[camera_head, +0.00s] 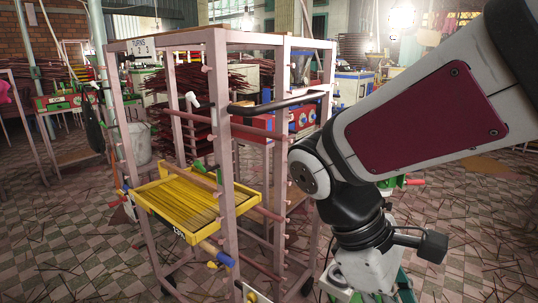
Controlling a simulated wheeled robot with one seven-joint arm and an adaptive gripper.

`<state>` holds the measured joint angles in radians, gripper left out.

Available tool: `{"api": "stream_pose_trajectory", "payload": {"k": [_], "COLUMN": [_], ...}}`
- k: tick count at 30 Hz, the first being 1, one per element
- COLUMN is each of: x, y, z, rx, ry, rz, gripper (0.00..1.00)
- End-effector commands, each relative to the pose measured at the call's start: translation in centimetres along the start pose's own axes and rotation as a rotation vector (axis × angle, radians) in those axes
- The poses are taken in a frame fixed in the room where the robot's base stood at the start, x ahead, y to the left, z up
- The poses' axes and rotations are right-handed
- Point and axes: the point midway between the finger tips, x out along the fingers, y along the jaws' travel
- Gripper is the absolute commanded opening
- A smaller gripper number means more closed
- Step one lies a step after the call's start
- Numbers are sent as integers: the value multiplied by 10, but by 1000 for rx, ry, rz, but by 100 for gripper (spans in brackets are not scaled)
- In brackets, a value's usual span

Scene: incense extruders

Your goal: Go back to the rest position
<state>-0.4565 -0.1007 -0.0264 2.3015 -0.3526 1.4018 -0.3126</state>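My arm reaches in from the upper right and bends down in front of the rack's right side. Its wrist points down at the bottom edge, right of the middle. The fingers of my gripper do not show, so whether it holds anything is hidden. A pinkish metal rack (218,115) on wheels stands left of my arm. A yellow tray (146,199) filled with thin sticks sits tilted in the rack at mid height.
A red machine (281,117) and stacks of dark sticks (186,85) stand behind the rack. A grey bin (137,143) stands behind the rack's left post.

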Motion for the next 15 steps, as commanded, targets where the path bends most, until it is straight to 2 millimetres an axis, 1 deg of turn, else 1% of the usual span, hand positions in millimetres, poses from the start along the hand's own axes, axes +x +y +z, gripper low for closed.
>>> {"api": "stream_pose_trajectory", "payload": {"k": [1, 6, 10, 15], "x": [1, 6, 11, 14], "y": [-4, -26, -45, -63], "z": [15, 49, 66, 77], "rx": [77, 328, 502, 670], "ry": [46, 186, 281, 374], "rz": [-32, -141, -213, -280], "gripper": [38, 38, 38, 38]}}
